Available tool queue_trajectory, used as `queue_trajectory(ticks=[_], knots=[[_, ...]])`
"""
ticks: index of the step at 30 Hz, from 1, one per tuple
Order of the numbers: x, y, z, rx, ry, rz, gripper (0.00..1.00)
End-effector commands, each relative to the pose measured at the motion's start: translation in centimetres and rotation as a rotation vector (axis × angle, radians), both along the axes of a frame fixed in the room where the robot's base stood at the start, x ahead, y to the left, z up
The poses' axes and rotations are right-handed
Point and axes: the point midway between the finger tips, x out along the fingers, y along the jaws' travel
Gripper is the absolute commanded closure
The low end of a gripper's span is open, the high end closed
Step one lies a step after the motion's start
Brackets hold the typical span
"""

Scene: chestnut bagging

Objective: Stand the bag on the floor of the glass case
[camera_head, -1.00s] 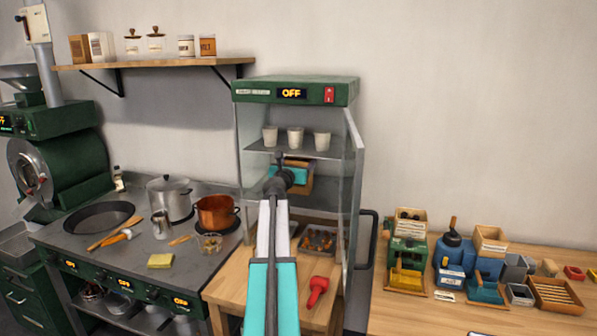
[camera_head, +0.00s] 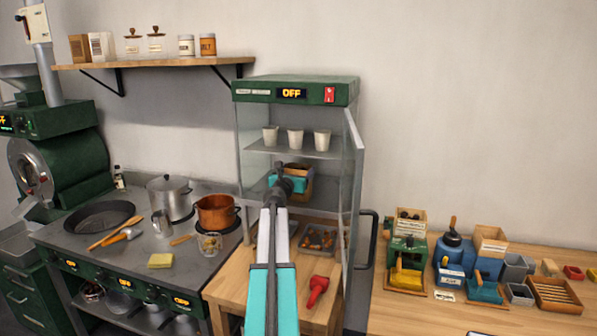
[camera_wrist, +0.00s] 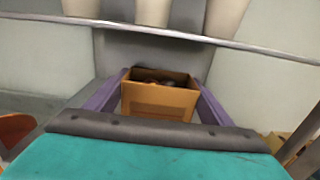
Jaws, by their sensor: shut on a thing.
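The bag is a brown, open-topped, box-shaped bag with dark chestnuts inside (camera_wrist: 160,102). In the head view part of it (camera_head: 307,187) shows just beyond my teal gripper (camera_head: 290,184). My gripper is shut on the bag, with one purple finger along each side in the wrist view. The bag looks upright. The glass case (camera_head: 293,92) has a green top reading OFF, and its glass door (camera_head: 354,195) stands open at the right. The bag is at the case opening or inside it, below the shelf. I cannot tell whether its base touches the case floor.
Several white cups (camera_head: 295,139) stand on the case's shelf (camera_head: 283,151), above the bag. A tray of chestnuts (camera_head: 320,238) and a red-handled tool (camera_head: 317,289) are lower down, near the wooden table (camera_head: 237,290). The stove with pots (camera_head: 216,212) is at the left.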

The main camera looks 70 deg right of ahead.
Motion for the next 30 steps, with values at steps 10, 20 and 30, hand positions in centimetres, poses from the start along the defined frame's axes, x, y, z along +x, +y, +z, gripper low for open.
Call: queue_trajectory(ticks=[10,20,30], knots=[[0.0,0.0,-0.2,0.0,0.0,0.0,0.06],[-0.1,0.2,0.1,0.0,0.001,0.0,0.06],[-0.3,2.9,0.0,-0.001,0.0,0.0,0.06]])
